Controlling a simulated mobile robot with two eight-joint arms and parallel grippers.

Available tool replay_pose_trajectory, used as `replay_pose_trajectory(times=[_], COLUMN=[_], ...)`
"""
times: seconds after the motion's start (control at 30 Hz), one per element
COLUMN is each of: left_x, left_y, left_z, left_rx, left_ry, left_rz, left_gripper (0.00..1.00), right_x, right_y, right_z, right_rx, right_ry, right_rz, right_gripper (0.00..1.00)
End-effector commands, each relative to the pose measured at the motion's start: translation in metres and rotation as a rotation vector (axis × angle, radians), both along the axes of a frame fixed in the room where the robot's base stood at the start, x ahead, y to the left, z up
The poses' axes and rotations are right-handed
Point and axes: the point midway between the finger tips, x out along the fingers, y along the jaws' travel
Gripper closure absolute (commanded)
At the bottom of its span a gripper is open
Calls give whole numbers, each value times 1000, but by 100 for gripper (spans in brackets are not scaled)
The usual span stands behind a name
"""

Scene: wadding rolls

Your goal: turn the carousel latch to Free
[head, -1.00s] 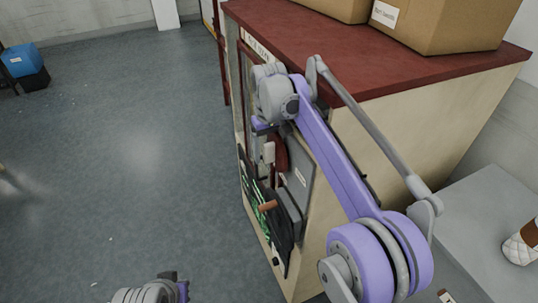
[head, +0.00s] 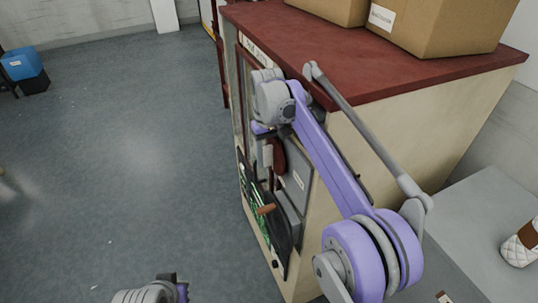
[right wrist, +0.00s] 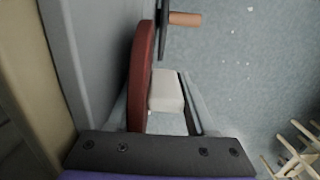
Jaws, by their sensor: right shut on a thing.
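The latch shows in the right wrist view as a dark red disc (right wrist: 143,72) with a cream block-shaped grip (right wrist: 166,91). It sits on the grey front of a cabinet. In the head view the red disc (head: 279,158) is partly hidden by my arm, and the cream grip (head: 267,156) shows beside it. My right gripper (right wrist: 164,108) is shut on the cream grip, with a finger on each side. In the head view my right gripper (head: 266,138) is at the cabinet front. My left gripper (head: 176,284) shows only in part at the bottom edge, away from the latch. No Free mark is readable.
A crank with a wooden handle (head: 266,209) sticks out below the latch, near a green-marked dark panel (head: 254,199). Cardboard boxes (head: 430,28) stand on the cabinet's red top (head: 300,42). A grey surface (head: 485,215) is at the right.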

Motion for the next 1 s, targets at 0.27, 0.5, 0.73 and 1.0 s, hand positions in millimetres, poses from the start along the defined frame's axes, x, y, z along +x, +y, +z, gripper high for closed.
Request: replay_pose_trajectory(times=[0.27, 0.5, 0.73, 1.0], left_x=[5, 5, 5, 5], left_y=[0, 0, 0, 0], left_z=[10, 10, 10, 10], left_rx=[0, 0, 0, 0], left_ry=[-9, -9, -9, -9], left_rz=[0, 0, 0, 0], left_gripper=[100, 100, 100, 100], right_x=[-2, -2, -2, -1], right_y=[6, 6, 4, 3], right_z=[1, 1, 1, 1], right_rx=[-15, -14, -16, -18], right_ry=[72, 71, 71, 70], right_rz=[6, 7, 5, 3], right_gripper=[99, 33, 26, 26])
